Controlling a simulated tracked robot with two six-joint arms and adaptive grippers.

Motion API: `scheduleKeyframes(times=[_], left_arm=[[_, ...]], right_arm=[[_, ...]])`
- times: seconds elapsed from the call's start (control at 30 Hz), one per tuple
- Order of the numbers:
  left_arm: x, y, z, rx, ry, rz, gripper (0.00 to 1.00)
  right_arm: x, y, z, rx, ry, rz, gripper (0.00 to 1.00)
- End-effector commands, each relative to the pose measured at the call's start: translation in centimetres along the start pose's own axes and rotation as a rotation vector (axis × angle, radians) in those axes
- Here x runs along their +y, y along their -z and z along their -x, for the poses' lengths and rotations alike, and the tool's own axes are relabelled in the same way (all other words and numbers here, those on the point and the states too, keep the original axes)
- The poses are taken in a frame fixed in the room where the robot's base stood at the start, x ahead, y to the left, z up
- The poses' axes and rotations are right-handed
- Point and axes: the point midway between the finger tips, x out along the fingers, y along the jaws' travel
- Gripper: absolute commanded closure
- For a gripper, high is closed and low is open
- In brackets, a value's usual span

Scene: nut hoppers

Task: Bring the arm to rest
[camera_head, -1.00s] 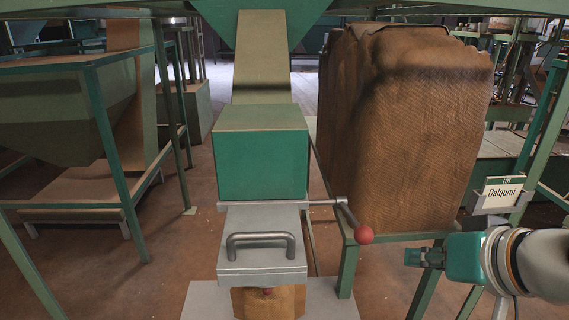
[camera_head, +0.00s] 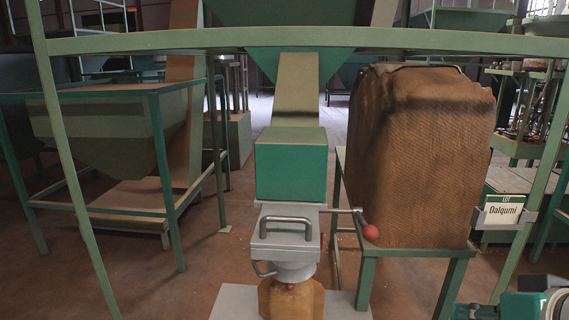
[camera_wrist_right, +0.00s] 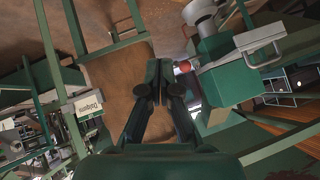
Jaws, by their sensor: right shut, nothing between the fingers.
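My right gripper (camera_head: 476,312) shows at the bottom right corner of the head view, partly cut off by the frame edge. In the right wrist view its two fingers (camera_wrist_right: 159,72) meet at the tips with nothing between them. The gripper is apart from the hopper outlet and the sack. My left gripper is in neither view.
A green box (camera_head: 291,172) with a grey handled lid (camera_head: 286,231) and a red-knobbed lever (camera_head: 370,232) stands mid-view above a brown bag (camera_head: 291,299). A large brown sack (camera_head: 420,160) rests on a green stand. A "Dalqumi" card (camera_head: 504,210) hangs at right.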

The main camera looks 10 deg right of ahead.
Motion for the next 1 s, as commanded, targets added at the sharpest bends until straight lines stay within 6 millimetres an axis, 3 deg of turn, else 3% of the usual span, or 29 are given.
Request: scheduleKeyframes(times=[0.37, 0.57, 0.67, 0.77, 0.9, 1.0], left_arm=[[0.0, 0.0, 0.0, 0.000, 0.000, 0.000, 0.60], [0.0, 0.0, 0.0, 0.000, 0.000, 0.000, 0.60], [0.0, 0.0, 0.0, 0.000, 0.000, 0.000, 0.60], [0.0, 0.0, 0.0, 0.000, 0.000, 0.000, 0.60], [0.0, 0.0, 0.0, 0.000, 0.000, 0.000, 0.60], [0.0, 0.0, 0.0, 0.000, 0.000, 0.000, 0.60]], right_arm=[[1.4, -2.3, -6.2, -0.174, -0.112, 0.001, 1.00], [2.1, -6.0, -11.3, -0.346, -0.177, 0.012, 1.00], [2.6, -9.0, -14.7, -0.460, -0.205, 0.011, 1.00], [3.1, -13.5, -18.7, -0.602, -0.223, 0.010, 1.00], [3.8, -21.3, -23.7, -0.796, -0.212, -0.001, 1.00], [4.1, -27.4, -26.2, -0.917, -0.186, -0.018, 1.00]])
